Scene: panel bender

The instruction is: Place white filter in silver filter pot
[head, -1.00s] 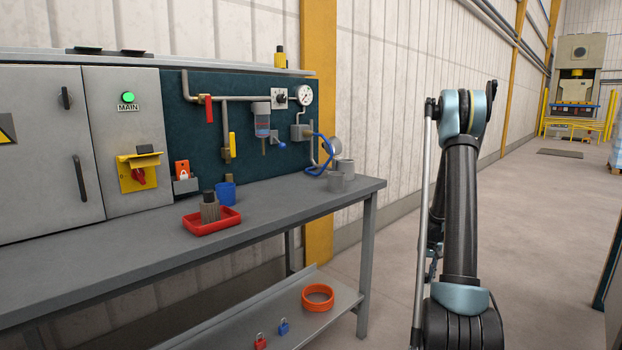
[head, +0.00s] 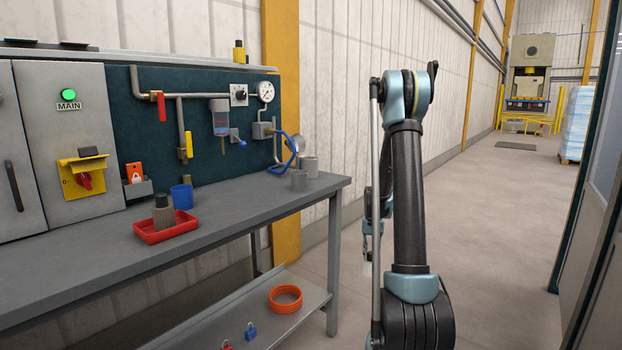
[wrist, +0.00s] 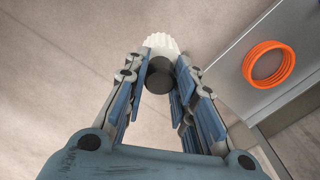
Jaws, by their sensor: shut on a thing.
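My gripper (wrist: 160,78) is shut on the white filter (wrist: 161,42), a white pleated cylinder with a dark round end cap between the fingers. In the wrist view it is over the floor, left of the lower shelf. In the head view my arm hides most of the gripper; a small pale piece (head: 367,270), seemingly the filter, shows low beside the arm. My gripper is apart from both.
The bench top (head: 240,196) holds a red tray (head: 150,238) with a dark-capped grey filter (head: 163,214), and a blue cup (head: 181,196). An orange ring (head: 286,298) and padlocks lie on the lower shelf. Floor right of the bench is open.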

